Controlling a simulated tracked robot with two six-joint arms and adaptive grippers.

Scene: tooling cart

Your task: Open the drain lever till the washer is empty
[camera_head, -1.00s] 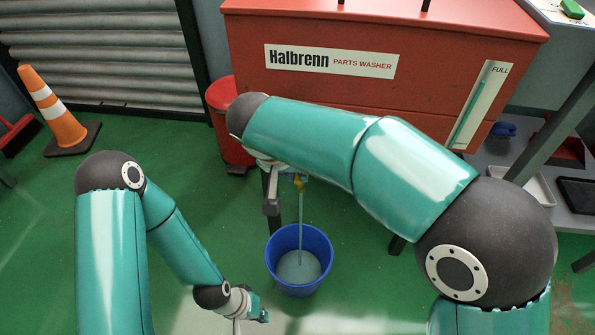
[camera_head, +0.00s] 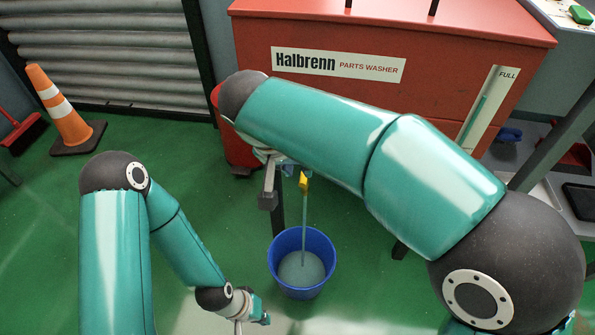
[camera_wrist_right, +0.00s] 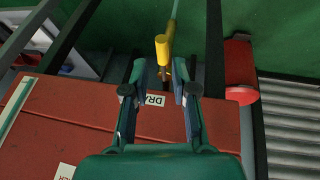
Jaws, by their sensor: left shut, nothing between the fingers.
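The red parts washer (camera_head: 450,55) stands at the back, with a level gauge (camera_head: 490,105) marked FULL on its front. The yellow drain lever (camera_head: 304,182) shows beneath it, and a thin pale stream (camera_head: 305,225) falls from there into a blue bucket (camera_head: 275,262) holding grey-green liquid. In the right wrist view the lever (camera_wrist_right: 162,48) lies just beyond the fingertips of my right gripper (camera_wrist_right: 160,72), which is open around a visible gap; contact cannot be told. In the head view its arm mostly hides it. My left gripper (camera_head: 262,316) is shut and empty, low and left of the bucket.
A red bin (camera_head: 238,150) stands at the washer's left, partly behind my right arm. An orange cone (camera_head: 62,115) and a red broom (camera_head: 20,130) are at the far left. A side bench (camera_head: 550,205) holds trays at right.

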